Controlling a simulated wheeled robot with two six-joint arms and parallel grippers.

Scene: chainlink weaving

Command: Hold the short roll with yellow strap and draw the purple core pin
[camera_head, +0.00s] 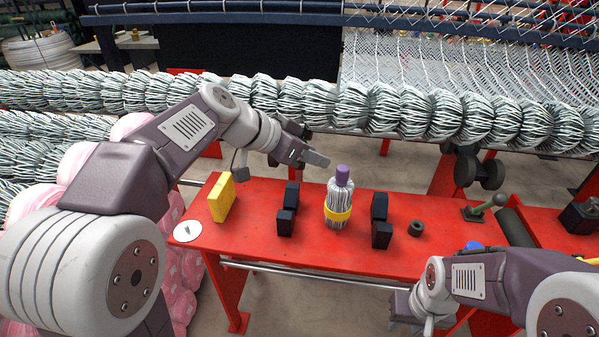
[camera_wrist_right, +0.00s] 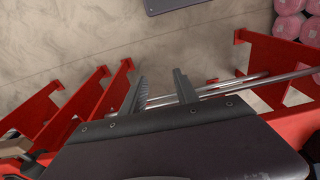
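The short roll (camera_head: 338,195) of grey wire stands upright on the red bench, with a yellow strap (camera_head: 337,214) around its lower part. The purple core pin (camera_head: 342,175) sticks up from its top. My left gripper (camera_head: 316,146) is up and to the left of the pin, apart from it, with its fingers spread and nothing between them. My right gripper (camera_head: 408,310) is low in front of the bench, well away from the roll. In the right wrist view (camera_wrist_right: 158,75) its fingers are apart and empty, over the floor and red frame.
Black blocks flank the roll on the left (camera_head: 287,210) and right (camera_head: 380,218). Large wire rolls (camera_head: 365,105) lie behind.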

